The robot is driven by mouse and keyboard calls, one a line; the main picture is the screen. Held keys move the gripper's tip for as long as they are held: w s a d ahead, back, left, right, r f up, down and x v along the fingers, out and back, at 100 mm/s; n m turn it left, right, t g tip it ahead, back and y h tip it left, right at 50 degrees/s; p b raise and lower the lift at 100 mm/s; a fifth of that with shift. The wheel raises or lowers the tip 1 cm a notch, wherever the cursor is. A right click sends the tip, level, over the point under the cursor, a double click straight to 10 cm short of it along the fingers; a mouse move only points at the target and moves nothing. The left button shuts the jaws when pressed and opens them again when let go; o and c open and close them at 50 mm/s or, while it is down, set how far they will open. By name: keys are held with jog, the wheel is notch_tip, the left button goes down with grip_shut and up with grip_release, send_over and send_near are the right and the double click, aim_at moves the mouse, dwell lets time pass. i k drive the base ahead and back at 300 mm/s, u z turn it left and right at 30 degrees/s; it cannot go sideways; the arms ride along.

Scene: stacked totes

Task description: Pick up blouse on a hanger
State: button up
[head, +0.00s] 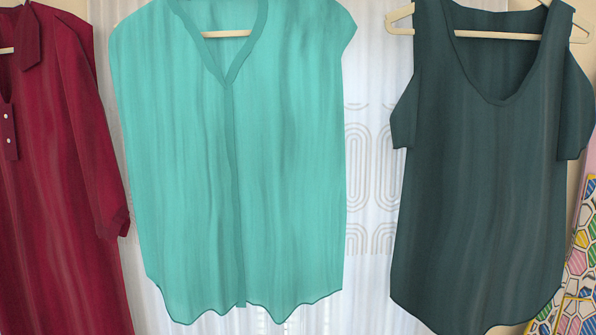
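Three blouses on hangers show in the head view. A turquoise sleeveless blouse (285,150) with a V-neck hangs in the middle, and part of its cream hanger (226,33) shows in the neck opening. A dark green blouse (490,190) with cut-out shoulders hangs at the right on a cream hanger (490,35). A dark red blouse (60,190) with a collar and pale buttons hangs at the left, cut by the frame edge. The hanger tops are above the frame. My gripper is not in view.
A pale curtain-like backdrop (370,180) with a looped line pattern hangs behind the blouses. A colourful patterned cloth (580,260) shows at the lower right edge. Gaps separate the turquoise blouse from its neighbours over most of their height.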

aim_at(231, 113)
jog(key=k, duration=1)
